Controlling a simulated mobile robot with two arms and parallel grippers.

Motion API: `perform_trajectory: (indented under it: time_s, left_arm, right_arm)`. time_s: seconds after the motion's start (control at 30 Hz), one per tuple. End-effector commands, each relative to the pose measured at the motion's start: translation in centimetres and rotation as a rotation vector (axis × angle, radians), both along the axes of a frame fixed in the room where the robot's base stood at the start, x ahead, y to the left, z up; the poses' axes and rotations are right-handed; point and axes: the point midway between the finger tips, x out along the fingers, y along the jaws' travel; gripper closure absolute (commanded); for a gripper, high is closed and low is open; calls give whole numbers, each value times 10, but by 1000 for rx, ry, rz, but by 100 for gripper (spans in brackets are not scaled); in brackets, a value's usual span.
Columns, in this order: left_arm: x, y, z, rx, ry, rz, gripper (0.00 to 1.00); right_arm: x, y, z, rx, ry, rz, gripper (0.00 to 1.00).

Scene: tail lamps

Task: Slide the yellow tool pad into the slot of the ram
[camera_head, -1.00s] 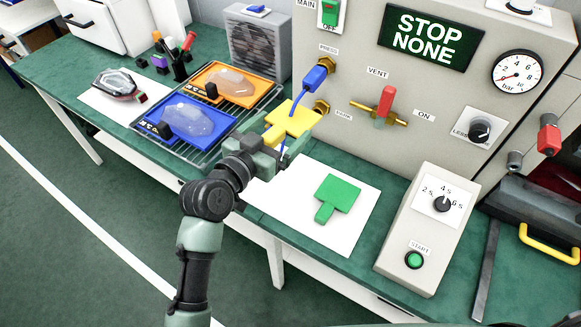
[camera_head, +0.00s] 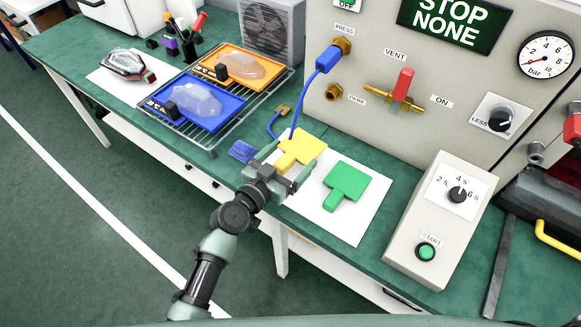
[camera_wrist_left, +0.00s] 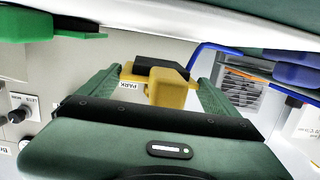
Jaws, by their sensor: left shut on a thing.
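The yellow tool pad (camera_head: 303,147) is a flat yellow plate with a handle. My left gripper (camera_head: 281,172) is shut on its handle and holds it by the left side of the white sheet. In the left wrist view the yellow handle (camera_wrist_left: 166,93) sits between the two fingers, with a dark part above it. I cannot tell from these views whether the pad touches the sheet. I cannot clearly make out the ram or its slot. My right gripper is not in view.
A green pad (camera_head: 358,187) lies on the white sheet (camera_head: 331,223), close right of the yellow pad. A blue plug (camera_head: 328,58) with a hose is at the PRESS port. A wire rack (camera_head: 208,139) with blue and orange trays stands left. A START box (camera_head: 433,225) stands right.

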Motion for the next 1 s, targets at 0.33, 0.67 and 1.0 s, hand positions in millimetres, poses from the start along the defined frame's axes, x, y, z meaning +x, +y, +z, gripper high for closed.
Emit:
perform_trajectory:
  time_s: [0.33, 0.67, 1.0]
  left_arm:
    - [0, 0, -36, 1, 1, 1, 52]
    - [0, 0, -40, 1, 0, 0, 52]
    - [0, 0, -39, 0, 2, 0, 0]
  right_arm:
    - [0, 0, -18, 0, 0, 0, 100]
    - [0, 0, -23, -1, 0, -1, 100]
    - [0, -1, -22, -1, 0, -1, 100]
